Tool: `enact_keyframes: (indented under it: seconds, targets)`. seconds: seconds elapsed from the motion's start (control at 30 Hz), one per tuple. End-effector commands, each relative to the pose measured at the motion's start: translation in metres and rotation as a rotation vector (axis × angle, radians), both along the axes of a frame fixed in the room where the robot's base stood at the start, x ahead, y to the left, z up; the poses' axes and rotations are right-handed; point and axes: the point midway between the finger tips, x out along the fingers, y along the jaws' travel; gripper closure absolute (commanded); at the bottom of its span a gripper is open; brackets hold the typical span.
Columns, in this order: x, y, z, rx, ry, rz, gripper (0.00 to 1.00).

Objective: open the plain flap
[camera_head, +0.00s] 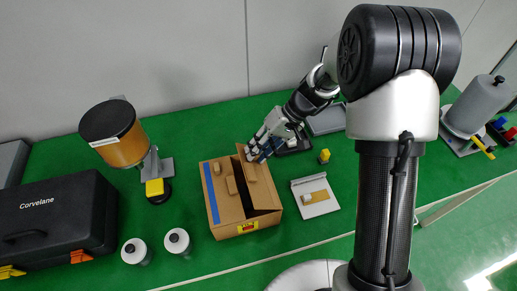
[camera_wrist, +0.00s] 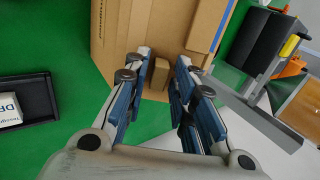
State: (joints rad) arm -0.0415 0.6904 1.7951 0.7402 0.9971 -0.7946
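The cardboard box (camera_head: 228,222) stands on the green table. Its left flap carries a blue strip (camera_head: 211,193) and a small raised tab (camera_head: 232,185). The plain flap (camera_head: 267,187) is on the right side, with a dark gap along its inner edge, so it looks partly raised. My gripper (camera_head: 258,150) is at the box's back edge, by the plain flap. In the wrist view my gripper (camera_wrist: 165,62) has its fingers apart, with a cardboard tab (camera_wrist: 158,74) between them. I cannot tell whether a finger touches it. The box's inside is mostly hidden.
Two white bottles (camera_head: 137,252) and a black case (camera_head: 50,222) stand left. A dark-topped orange canister (camera_head: 114,135) is at back left. A white tray (camera_head: 314,196) and a yellow object (camera_head: 324,156) lie right of the box. The table's front edge is close.

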Motion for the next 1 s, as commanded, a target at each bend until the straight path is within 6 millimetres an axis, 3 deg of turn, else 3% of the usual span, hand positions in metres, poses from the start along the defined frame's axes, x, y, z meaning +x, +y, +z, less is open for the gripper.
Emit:
enact_keyframes:
  seconds: [0.47,1.0]
  targets:
    - [0.002,-0.003,0.004,0.0,-0.003,-0.002,0.67]
    - [0.02,-0.058,0.083,-0.001,-0.004,-0.003,0.67]
